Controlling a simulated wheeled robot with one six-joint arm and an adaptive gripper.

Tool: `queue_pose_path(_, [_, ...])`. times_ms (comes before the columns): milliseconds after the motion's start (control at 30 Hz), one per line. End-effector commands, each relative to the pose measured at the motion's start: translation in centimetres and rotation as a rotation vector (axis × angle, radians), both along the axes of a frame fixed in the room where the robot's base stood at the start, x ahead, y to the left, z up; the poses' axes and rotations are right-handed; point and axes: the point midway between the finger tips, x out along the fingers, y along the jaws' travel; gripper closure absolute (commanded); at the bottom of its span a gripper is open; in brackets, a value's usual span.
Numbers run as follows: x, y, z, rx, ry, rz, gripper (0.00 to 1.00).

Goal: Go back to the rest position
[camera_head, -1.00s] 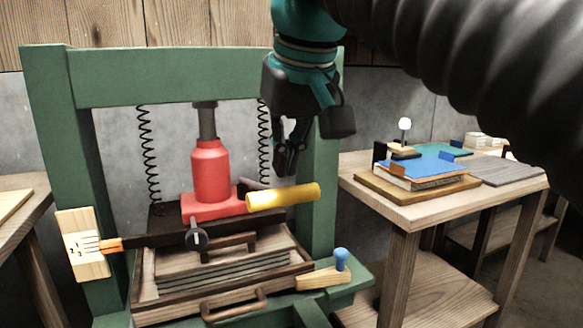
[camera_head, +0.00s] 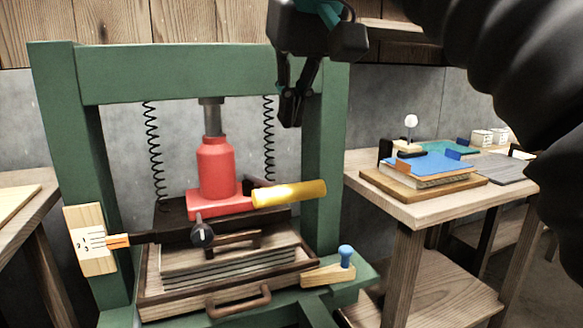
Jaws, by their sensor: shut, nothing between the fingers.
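My gripper (camera_head: 290,110) is shut and empty at the top middle of the head view. It hangs fingers down in front of the right part of the green press frame (camera_head: 190,75), above the yellow handle (camera_head: 289,193) and apart from it. The handle sticks out to the right from the red jack (camera_head: 216,168), which stands upright in the press. My black ribbed arm sleeve fills the upper right.
Below the jack, a wooden tray (camera_head: 262,297) holds stacked boards. A blue-knobbed lever (camera_head: 345,258) sits at the press's right. A numbered wooden scale (camera_head: 90,240) is at left. A side table (camera_head: 410,214) at right holds a blue-covered book (camera_head: 430,165).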

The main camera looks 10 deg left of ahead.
Motion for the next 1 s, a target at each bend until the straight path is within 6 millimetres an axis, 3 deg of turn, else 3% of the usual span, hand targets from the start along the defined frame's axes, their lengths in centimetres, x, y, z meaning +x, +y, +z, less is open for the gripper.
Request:
queue_pose_path(167, [0.3, -1.1, -0.9, 0.001, -0.003, -0.024, 1.0])
queue_pose_path(367, [1.2, -5.4, -4.9, 0.006, -0.014, -0.112, 1.0])
queue_pose_path(667, [0.4, -12.5, -14.1, 0.015, -0.04, -0.259, 1.0])
queue_pose_path(1000, [-3.9, -19.7, -27.4, 0.023, -0.069, -0.434, 1.0])
